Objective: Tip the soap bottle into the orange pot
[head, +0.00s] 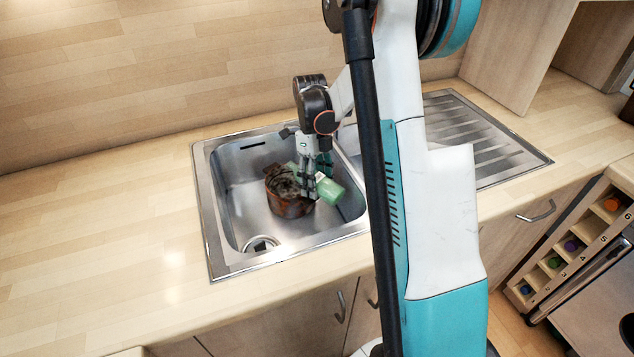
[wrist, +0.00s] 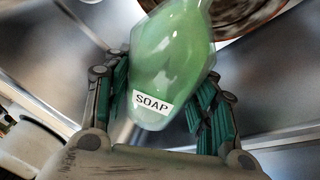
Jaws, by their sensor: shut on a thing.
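The soap bottle (head: 329,188) is pale green, with a white SOAP label that shows in the wrist view (wrist: 152,102). My gripper (head: 316,182) is shut on it, with teal finger pads on both sides of the bottle in the wrist view (wrist: 160,105). The bottle is tilted, its base toward the lower right and its other end toward the pot. The orange pot (head: 290,206) stands in the sink basin, brown-orange and worn. Part of its rim shows at the top of the wrist view (wrist: 225,22). The bottle's far end is hidden, so I cannot tell whether it is over the opening.
The steel sink (head: 232,205) surrounds the pot, with a drain (head: 261,244) at its front left. A ribbed drainboard (head: 480,140) lies to the right. The wooden counter (head: 100,220) at left is clear. A pale round vessel (wrist: 28,145) shows at lower left in the wrist view.

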